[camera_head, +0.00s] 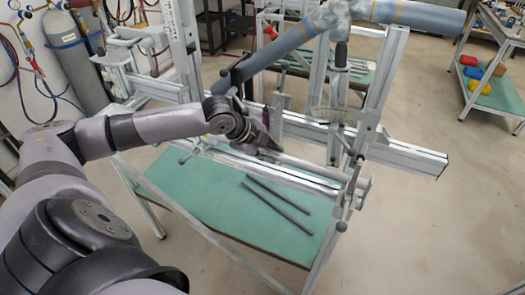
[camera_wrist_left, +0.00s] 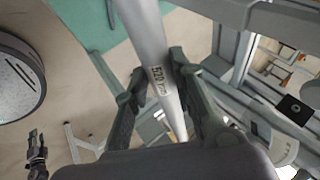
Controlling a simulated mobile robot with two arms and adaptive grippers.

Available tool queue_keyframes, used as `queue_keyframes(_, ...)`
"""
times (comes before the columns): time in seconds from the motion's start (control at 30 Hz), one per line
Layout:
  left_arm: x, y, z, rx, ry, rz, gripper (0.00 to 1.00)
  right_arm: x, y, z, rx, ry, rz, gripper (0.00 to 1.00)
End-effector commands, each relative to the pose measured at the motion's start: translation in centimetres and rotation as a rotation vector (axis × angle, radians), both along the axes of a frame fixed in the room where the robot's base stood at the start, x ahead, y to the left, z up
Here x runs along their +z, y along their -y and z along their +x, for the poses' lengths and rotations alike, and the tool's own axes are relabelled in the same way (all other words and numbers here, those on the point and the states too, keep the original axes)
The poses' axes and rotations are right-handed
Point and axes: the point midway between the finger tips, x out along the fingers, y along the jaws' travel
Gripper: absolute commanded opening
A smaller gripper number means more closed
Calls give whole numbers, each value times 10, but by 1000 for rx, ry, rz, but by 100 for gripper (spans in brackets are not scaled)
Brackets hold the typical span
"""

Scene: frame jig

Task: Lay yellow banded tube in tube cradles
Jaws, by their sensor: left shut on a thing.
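My left gripper (camera_head: 268,150) is shut on a pale grey tube (camera_head: 325,172) at the near side of the metal frame jig. In the left wrist view the gripper's two fingers (camera_wrist_left: 160,90) press on both sides of the tube (camera_wrist_left: 146,35), which carries dark print. No yellow band shows on its visible part. The tube slants down to the right, and its far end is close to an upright clamp (camera_head: 352,168). I cannot tell whether it touches a cradle. A dark gripper-like shape, probably my right gripper (camera_wrist_left: 36,145), shows small at the lower left of the wrist view.
A long metal beam (camera_head: 405,153) juts out right. Two dark rods (camera_head: 278,205) lie on the green lower shelf (camera_head: 190,190). A cart with coloured bins (camera_head: 478,88) stands far right. Floor at right is clear.

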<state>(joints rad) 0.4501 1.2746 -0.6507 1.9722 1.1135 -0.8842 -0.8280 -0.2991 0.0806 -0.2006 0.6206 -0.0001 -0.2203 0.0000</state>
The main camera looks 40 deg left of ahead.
Motion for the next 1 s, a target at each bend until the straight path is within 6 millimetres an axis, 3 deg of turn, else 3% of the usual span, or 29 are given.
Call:
queue_keyframes(0.1,0,10,3,0,5,-1,0,-5,0,-1,-1,-1,0,33)
queue_keyframes(0.57,4,-1,40,1,4,-1,0,21,0,-2,-2,-2,1,33)
queue_keyframes(0.7,-10,-1,38,1,2,0,0,15,0,-2,-2,-2,1,33)
queue_keyframes(1.0,-18,-1,39,1,4,0,0,14,0,-2,-2,-2,1,33)
